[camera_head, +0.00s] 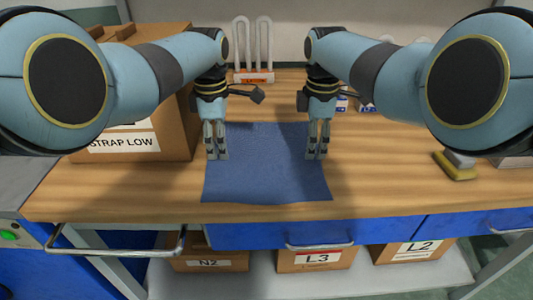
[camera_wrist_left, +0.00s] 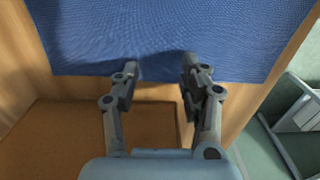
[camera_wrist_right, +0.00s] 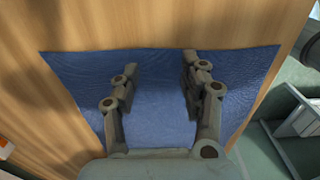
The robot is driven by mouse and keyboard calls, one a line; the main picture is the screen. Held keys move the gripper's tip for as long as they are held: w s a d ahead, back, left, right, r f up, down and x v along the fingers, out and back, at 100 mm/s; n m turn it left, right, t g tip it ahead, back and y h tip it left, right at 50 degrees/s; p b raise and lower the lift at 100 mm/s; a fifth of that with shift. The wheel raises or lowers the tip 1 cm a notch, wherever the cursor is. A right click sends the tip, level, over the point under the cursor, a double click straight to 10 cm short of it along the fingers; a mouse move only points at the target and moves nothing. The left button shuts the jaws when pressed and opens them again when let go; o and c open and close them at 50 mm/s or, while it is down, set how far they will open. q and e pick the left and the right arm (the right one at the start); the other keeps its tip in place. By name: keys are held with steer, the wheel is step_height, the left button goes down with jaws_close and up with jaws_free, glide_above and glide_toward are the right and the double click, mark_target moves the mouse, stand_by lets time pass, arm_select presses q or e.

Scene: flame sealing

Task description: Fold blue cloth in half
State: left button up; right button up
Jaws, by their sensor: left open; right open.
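The blue cloth (camera_head: 265,172) lies flat and unfolded on the wooden table, its front edge close to the table's front edge. My left gripper (camera_head: 217,156) is open over the cloth's left side; in the left wrist view its fingers (camera_wrist_left: 160,75) are apart near the edge of the cloth (camera_wrist_left: 180,35). My right gripper (camera_head: 317,156) is open over the cloth's right side; in the right wrist view its fingers (camera_wrist_right: 160,65) are apart with the cloth (camera_wrist_right: 155,100) beneath. Neither gripper holds anything. Whether the fingertips touch the cloth cannot be told.
A cardboard box (camera_head: 135,148) stands left of the cloth. A white rack (camera_head: 253,50) stands at the back. A yellow and grey block (camera_head: 455,165) lies at the right. The table (camera_head: 385,185) is clear just right of the cloth. Blue drawers (camera_head: 380,228) are below the front edge.

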arm_select(q)
steer(key=shift+s+f, duration=0.1)
steer(key=shift+f, duration=0.4)
arm_select(e)
steer(key=shift+s+f, duration=0.1)
steer(key=shift+f, duration=0.4)
arm_select(q)
steer(key=shift+f, duration=0.2)
arm_select(e)
steer(key=shift+f, duration=0.2)
arm_select(q)
steer(key=shift+r, duration=0.1)
steer(key=shift+c, duration=1)
arm_select(e)
steer(key=shift+r, duration=0.1)
steer(key=shift+c, duration=1)
arm_select(q)
steer(key=shift+s, duration=0.1)
steer(key=c, duration=0.7)
arm_select(e)
steer(key=shift+s, duration=0.1)
steer(key=c, duration=0.7)
arm_select(q)
jaws_close()
arm_select(e)
jaws_close()
arm_select(q)
steer(key=shift+s, duration=0.1)
